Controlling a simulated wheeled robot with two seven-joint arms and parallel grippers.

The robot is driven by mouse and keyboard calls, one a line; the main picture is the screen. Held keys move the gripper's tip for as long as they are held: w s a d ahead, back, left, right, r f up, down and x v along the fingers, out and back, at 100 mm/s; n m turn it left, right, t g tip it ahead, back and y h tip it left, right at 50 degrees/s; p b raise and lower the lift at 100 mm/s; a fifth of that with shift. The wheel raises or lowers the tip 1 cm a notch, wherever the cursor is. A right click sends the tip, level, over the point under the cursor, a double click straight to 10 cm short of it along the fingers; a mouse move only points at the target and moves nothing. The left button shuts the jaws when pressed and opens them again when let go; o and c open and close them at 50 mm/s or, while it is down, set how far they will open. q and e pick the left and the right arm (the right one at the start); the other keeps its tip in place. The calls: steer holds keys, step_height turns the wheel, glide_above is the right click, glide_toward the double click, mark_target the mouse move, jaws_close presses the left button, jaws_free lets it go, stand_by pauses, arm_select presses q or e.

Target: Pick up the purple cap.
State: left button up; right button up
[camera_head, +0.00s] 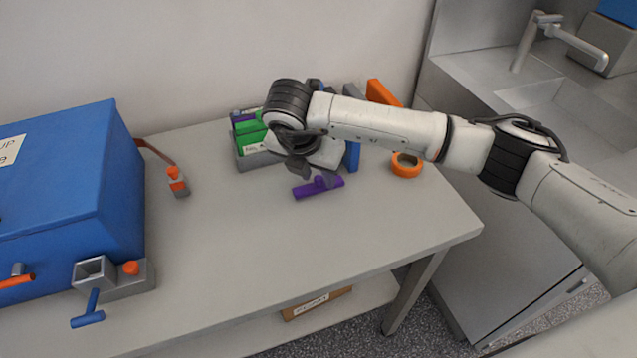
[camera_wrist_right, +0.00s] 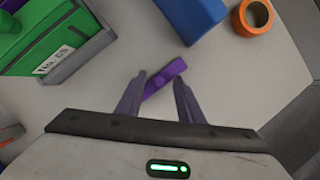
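The purple cap (camera_head: 330,184) lies on the grey table, a short bar with a small raised part in its middle. My right gripper (camera_head: 312,175) is above it, pointing down, and partly covers it in the head view. In the right wrist view the gripper (camera_wrist_right: 159,80) is open, and the cap (camera_wrist_right: 164,79) shows slantwise between and beyond its two fingertips. Whether the fingers touch the cap or are above it, I cannot tell. My left gripper is not in view.
A grey tray with green blocks (camera_wrist_right: 50,30) stands left of the gripper. A blue block (camera_wrist_right: 190,20) and an orange ring (camera_head: 406,165) are close by at right. A large blue box (camera_head: 75,170) fills the table's left. The table's front middle is clear.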

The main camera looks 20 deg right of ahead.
jaws_close()
